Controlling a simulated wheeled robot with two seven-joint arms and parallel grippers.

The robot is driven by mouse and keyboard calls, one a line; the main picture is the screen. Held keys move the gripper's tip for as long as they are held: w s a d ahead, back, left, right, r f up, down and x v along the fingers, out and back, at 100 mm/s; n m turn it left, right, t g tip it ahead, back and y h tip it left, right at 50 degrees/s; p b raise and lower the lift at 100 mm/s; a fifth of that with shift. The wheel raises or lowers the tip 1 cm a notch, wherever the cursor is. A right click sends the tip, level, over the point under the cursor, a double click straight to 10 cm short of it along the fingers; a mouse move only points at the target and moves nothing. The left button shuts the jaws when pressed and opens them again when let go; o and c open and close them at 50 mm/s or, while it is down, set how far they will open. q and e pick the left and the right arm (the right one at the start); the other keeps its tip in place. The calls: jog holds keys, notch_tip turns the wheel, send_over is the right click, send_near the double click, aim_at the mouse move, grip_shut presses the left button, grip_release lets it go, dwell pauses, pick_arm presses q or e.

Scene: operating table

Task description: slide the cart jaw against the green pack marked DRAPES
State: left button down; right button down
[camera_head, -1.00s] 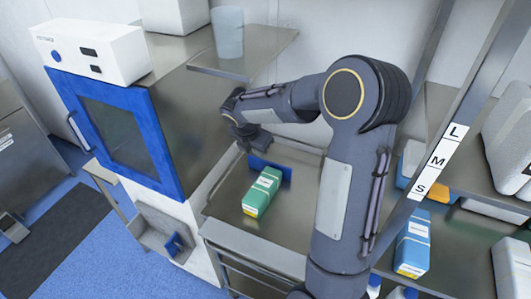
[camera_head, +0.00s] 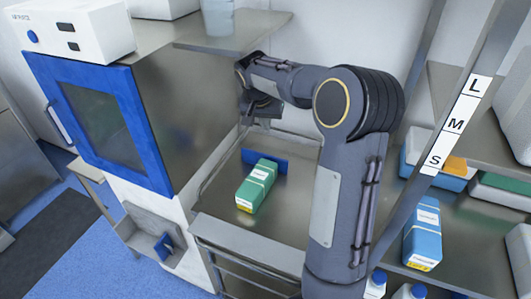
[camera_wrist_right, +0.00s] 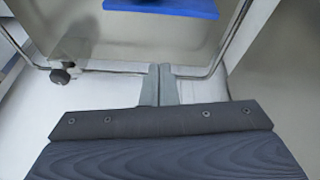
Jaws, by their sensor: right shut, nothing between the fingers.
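The green pack (camera_head: 256,188) lies on the steel cart top (camera_head: 220,212), its near end yellow and white; its print is too small to read. The cart jaw, a low blue plate (camera_head: 279,165), stands across the pack's far end. I cannot tell whether they touch. The jaw also shows at the top edge of the right wrist view (camera_wrist_right: 165,8). My right gripper (camera_head: 264,118) is beyond the jaw, above the cart's far side. In the right wrist view its fingers (camera_wrist_right: 160,86) are together and empty, apart from the jaw. My left gripper is out of view.
A blue-framed cabinet (camera_head: 160,130) stands left of the cart, with an open bin (camera_head: 150,240) below. A steel shelf (camera_head: 240,30) overhangs the far left. A rack post labelled L, M, S (camera_head: 455,125) and shelves with a blue pack (camera_head: 423,235) stand on the right.

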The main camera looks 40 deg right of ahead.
jog(key=d+f, duration=0.1)
jog(key=f, duration=0.2)
jog(key=w+d+f+m, duration=0.1)
jog(key=f, duration=0.2)
jog(key=d+f+m+p, duration=0.1)
jog(key=f, duration=0.2)
jog(key=shift+w+d+f, duration=0.2)
jog(key=shift+w+f, duration=0.1)
jog(key=shift+f, duration=0.05)
jog(key=a, duration=0.1)
jog(key=s+a, duration=0.1)
jog(key=a, duration=0.1)
jog(key=shift+s+a+r+p, duration=0.15)
jog(key=shift+s+r+p, duration=0.1)
jog(key=shift+s+p, duration=0.15)
jog(key=shift+a+f, duration=0.1)
jog(key=shift+a, duration=0.1)
